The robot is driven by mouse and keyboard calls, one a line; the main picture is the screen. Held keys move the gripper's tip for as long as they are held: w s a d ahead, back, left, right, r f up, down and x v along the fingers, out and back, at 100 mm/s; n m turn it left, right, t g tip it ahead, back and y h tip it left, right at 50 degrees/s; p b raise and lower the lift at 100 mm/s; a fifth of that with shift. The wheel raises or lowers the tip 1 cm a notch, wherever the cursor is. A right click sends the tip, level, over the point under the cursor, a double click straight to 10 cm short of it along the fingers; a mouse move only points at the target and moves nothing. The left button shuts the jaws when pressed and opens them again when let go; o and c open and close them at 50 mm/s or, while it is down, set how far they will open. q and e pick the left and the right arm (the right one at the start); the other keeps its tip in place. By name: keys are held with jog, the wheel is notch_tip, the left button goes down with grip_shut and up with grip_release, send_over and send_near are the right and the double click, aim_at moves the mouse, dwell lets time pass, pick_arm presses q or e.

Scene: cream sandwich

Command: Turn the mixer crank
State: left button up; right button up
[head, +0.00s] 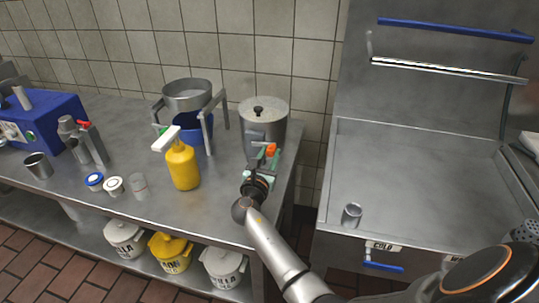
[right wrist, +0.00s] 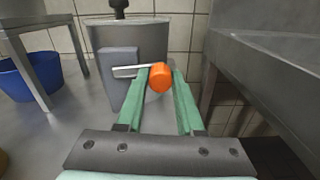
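The mixer is a grey metal cylinder (head: 262,110) with a black-knobbed lid, near the right end of the steel counter. It also fills the upper left of the right wrist view (right wrist: 118,35). Its crank is a thin metal arm (right wrist: 128,71) ending in an orange knob (right wrist: 160,77), standing out from a grey box on the mixer's side. The knob also shows in the head view (head: 271,149). My right gripper (right wrist: 161,74) has its green fingers apart, with the knob between or just above the tips. A firm hold does not show. My left gripper is not in view.
A yellow bottle (head: 183,167) and a metal stand (head: 207,113) over a blue bucket (head: 193,137) are left of the mixer. A steel sink (head: 415,165) is at right, past a gap. The counter's left part holds a blue machine (head: 55,122) and small cups.

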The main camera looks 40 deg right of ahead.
grip_shut()
dwell(0.9)
